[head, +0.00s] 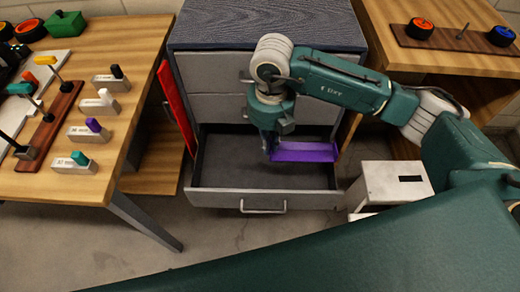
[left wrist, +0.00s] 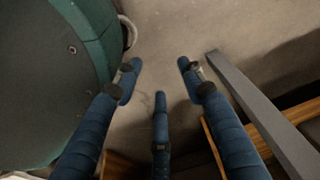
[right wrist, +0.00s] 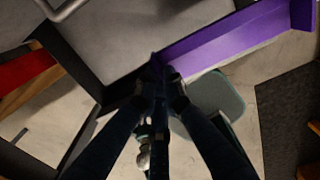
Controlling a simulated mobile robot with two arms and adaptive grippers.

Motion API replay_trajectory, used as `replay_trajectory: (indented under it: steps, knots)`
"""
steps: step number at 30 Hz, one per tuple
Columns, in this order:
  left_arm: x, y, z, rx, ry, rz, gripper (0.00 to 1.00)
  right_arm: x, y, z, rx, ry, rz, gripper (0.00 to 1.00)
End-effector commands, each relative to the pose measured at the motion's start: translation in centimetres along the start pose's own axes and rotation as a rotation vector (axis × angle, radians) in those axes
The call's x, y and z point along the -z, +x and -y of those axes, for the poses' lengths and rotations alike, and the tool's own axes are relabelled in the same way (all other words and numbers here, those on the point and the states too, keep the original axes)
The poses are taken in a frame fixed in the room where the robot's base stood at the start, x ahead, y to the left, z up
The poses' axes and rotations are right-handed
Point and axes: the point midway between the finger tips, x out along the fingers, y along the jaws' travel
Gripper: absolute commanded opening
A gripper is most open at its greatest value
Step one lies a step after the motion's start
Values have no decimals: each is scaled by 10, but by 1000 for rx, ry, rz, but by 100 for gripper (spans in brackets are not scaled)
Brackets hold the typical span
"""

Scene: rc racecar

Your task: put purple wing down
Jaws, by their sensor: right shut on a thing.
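The purple wing (head: 305,152) is a long flat piece with a raised end, at the right side of the open bottom drawer (head: 262,201). It also shows at the upper right of the right wrist view (right wrist: 225,36). My right gripper (head: 268,150) is shut on the wing's left end and points down over the drawer. I cannot tell whether the wing touches the drawer. The fingers partly hide the held end in the right wrist view (right wrist: 168,78). My left gripper (left wrist: 160,82) is open and empty above the floor in the left wrist view.
The grey drawer cabinet (head: 265,70) has closed upper drawers. A red panel (head: 177,105) leans at its left. A wooden table (head: 50,180) with several small parts stands left. A white step stool (head: 385,187) stands right of the drawer. The drawer floor looks empty.

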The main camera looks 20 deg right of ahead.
Motion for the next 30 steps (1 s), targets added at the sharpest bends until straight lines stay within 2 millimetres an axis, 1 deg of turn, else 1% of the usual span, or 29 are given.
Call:
replay_trajectory:
  steps: [2,5,10,15,18,21,26,30]
  knots:
    - [-1,0,0,-1,0,1,40,1,4,0,1,2,-2,0]
    - [3,-2,0,0,-1,-1,40,1,19,0,3,5,-5,0]
    - [16,-12,1,1,-3,-12,40,2,64,0,3,3,-6,0]
    - [32,-25,2,3,-5,-24,40,2,110,0,3,3,-5,0]
    - [39,-34,3,3,-6,-29,40,1,133,-1,2,3,-3,0]
    - [44,-41,3,4,-7,-32,40,1,148,-1,1,2,-2,0]
    - [48,-47,3,5,-8,-35,40,1,160,-2,0,1,-1,0]
    - [56,-56,4,5,-9,-44,40,2,182,-1,1,3,-4,0]
